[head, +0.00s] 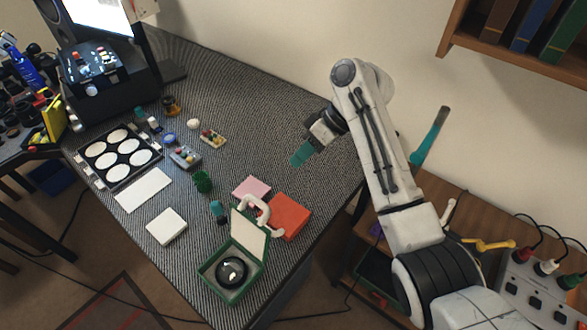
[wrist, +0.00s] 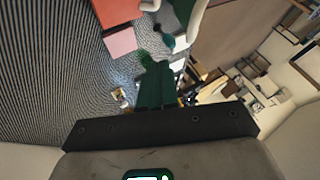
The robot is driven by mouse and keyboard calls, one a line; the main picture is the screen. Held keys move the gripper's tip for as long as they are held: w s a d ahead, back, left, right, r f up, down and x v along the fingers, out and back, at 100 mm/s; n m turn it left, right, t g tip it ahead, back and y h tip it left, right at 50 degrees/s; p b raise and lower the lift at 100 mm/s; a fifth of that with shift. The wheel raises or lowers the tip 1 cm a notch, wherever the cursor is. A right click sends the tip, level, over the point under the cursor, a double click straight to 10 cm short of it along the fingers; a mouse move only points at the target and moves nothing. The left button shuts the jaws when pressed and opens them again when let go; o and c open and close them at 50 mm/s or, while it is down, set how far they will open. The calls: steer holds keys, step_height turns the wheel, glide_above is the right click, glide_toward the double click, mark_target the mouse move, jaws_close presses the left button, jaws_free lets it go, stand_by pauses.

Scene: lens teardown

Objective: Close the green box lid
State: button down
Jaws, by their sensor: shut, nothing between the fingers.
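The green box (head: 207,285) stands near the front edge of the striped table, with a round black lens (head: 231,271) inside. Its lid (head: 248,237) stands open and roughly upright at the back of the box, its pale inner face showing. A white curved handle-like piece (head: 262,208) shows at the lid's top; whether it is fixed to the lid is unclear. My gripper (head: 299,156) is shut and empty, above the table, beyond and right of the box and apart from it. Its teal fingers also show in the wrist view (wrist: 156,82).
An orange-red block (head: 291,217) and a pink block (head: 251,187) lie between the box and my gripper; both show in the wrist view. A white block (head: 166,226), dark green item (head: 203,182) and tray of white discs (head: 118,157) lie left. The far right tabletop is clear.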

steer(key=s+a+f+p, duration=0.3)
steer(key=s+a+f, duration=0.1)
steer(key=a+f, duration=0.2)
steer(key=shift+a+f, duration=0.25)
steer(key=shift+a, duration=0.6)
steer(key=shift+s+a, duration=0.1)
